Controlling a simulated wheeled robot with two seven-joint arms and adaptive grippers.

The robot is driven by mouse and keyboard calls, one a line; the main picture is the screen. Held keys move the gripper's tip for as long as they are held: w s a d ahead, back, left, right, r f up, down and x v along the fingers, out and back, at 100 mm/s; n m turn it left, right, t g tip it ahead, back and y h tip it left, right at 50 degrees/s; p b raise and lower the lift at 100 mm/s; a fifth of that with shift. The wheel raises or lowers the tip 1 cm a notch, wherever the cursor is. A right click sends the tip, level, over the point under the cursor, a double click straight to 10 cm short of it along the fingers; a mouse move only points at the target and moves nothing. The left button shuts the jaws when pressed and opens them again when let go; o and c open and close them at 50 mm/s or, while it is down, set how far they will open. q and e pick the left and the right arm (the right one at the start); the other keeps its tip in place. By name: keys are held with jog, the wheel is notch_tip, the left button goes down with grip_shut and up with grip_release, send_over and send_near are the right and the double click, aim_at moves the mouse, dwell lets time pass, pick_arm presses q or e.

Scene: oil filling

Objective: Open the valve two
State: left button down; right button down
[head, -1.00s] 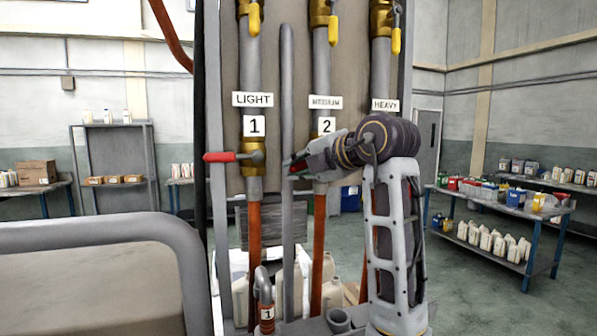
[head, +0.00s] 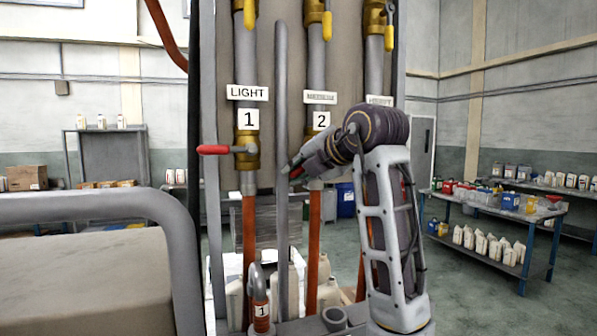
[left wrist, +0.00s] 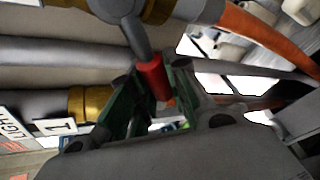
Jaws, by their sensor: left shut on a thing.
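The valve two pipe (head: 316,60) is the middle one, with a "2" label (head: 321,121). My left gripper (head: 293,168) is at the valve below that label, and my wrist covers most of the valve body. In the left wrist view the gripper's green-padded fingers (left wrist: 154,92) are shut around a red handle (left wrist: 152,75). The handle's grey lever runs up to a brass valve body (left wrist: 160,10). In the head view, a small red tip shows at the fingers, pointing left and somewhat down. My right gripper is not in view.
Valve one's red handle (head: 214,149) points left, level, under the "1" label (head: 248,119). A grey vertical pipe (head: 281,100) stands just beside my left gripper. Yellow handles (head: 327,25) hang above. White jugs (head: 325,268) stand behind the pipes.

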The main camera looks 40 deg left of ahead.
pick_arm(q)
jog(key=c, duration=1.3)
grip_release()
jog(key=shift+c, duration=0.2)
jog(key=v, duration=1.2)
